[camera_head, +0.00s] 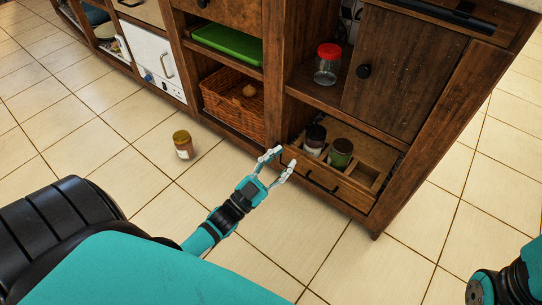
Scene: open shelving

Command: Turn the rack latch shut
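A low wooden drawer-like rack (328,182) is at the bottom of the wooden shelving, with compartments on top and a dark handle on its front. A dark-lidded jar (314,139) and a green jar (340,154) stand in its compartments; the compartment to the right looks empty. My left gripper (280,158) is by the rack's front left corner, its pale fingers apart with nothing visible between them. I cannot tell whether it touches the rack. No latch can be made out clearly; the fingers may cover it. My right gripper is outside the picture.
A jar (183,145) stands on the tiled floor left of my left gripper. A wicker basket (232,101), a green tray (229,43) and a red-lidded jar (327,65) are on the shelves. A dark wooden door (403,75) is above the rack.

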